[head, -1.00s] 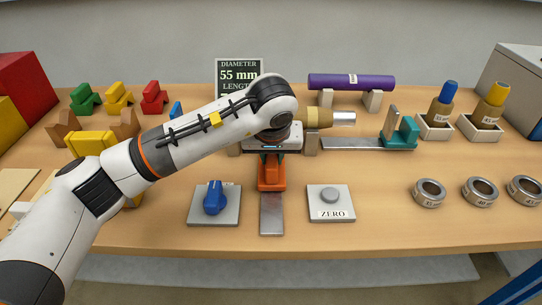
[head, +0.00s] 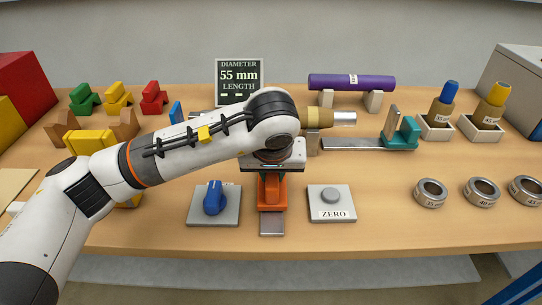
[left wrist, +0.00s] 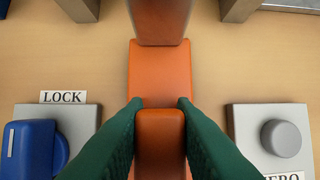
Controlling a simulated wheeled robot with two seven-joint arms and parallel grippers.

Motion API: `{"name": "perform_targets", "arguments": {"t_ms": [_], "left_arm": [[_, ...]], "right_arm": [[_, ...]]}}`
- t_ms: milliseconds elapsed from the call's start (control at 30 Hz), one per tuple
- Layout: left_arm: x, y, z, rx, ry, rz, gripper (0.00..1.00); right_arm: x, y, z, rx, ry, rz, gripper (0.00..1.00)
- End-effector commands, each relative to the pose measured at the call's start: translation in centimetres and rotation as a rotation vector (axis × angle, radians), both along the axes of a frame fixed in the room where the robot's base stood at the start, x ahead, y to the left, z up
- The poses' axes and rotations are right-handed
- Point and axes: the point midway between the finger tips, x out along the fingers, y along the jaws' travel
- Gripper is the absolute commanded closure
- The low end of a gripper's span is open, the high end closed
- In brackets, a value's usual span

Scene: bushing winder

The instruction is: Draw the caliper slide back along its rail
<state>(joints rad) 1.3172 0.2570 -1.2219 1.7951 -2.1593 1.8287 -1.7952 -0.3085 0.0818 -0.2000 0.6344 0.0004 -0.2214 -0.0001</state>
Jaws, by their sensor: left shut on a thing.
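The orange caliper slide (head: 272,194) sits on a grey metal rail (head: 272,226) that runs toward the table's front edge. In the left wrist view its orange body (left wrist: 160,75) carries a raised orange grip block (left wrist: 160,140). The green fingers of my left gripper (left wrist: 160,110) are shut on this block, one on each side. In the head view my left arm and wrist hide the back of the slide. The tan and silver workpiece (head: 320,118) lies behind my wrist, partly hidden. My right gripper is in neither view.
A LOCK plate with a blue knob (head: 213,197) stands left of the rail, and a ZERO button plate (head: 331,203) right. A teal slide (head: 403,134) sits on another rail behind. A display (head: 239,82) reads 55 mm, with dashes under LENGTH. Rings (head: 431,192) lie at right.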

Motion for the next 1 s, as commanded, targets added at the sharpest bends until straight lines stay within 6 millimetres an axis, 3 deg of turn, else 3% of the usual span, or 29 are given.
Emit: {"name": "perform_targets", "arguments": {"t_ms": [667,700,833,1000], "left_arm": [[-3.2,0.2,-0.1,0.001,-0.010,0.006,0.99],[-3.3,0.3,-0.1,0.001,-0.010,0.007,0.74],[-3.2,0.2,-0.2,0.000,-0.008,0.007,0.53],[-3.3,0.1,-0.4,0.000,-0.005,0.004,0.51]], "right_arm": [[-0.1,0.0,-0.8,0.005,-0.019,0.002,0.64],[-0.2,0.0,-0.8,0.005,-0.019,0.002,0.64],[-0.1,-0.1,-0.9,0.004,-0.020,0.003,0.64],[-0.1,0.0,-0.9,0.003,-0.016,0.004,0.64]]}}
